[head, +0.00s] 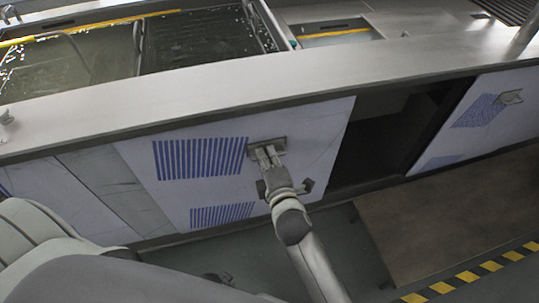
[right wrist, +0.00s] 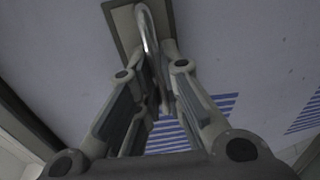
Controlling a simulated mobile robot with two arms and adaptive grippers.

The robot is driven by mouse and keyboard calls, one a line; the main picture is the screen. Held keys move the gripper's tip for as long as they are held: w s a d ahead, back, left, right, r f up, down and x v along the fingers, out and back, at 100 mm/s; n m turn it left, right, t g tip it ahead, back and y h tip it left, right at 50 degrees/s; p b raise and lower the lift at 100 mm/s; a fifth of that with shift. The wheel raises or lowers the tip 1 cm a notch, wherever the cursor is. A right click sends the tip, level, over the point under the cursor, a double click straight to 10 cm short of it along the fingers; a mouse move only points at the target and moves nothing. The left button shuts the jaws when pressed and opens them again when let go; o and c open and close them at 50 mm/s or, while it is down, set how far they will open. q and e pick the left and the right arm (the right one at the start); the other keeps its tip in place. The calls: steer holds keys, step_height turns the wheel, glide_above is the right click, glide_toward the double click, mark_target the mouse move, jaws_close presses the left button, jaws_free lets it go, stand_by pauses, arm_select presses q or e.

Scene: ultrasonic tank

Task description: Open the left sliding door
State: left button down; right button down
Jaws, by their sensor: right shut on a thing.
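The left sliding door (head: 318,127) is a pale panel with blue vent stripes, below the tank's metal edge. Its handle (head: 279,142) is a metal bar on a grey recessed plate; the bar also shows in the right wrist view (right wrist: 148,25). My right gripper (head: 265,158) is at this handle, with its fingers closed around the bar in the right wrist view (right wrist: 158,70). A dark opening (head: 382,139) lies to the right of the door. My left gripper is not visible; only a part of my body shows at lower left.
The right door (head: 468,124) has its own handle (head: 510,97) beyond the opening. The metal ledge (head: 230,84) runs above the doors, with the water tank (head: 85,60) behind. A brown platform (head: 410,225) and a yellow-black striped edge (head: 467,277) lie on the floor at right.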

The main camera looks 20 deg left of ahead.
steer(key=c, duration=1.5)
jaws_free()
steer(key=shift+c, duration=0.2)
steer(key=v, duration=1.2)
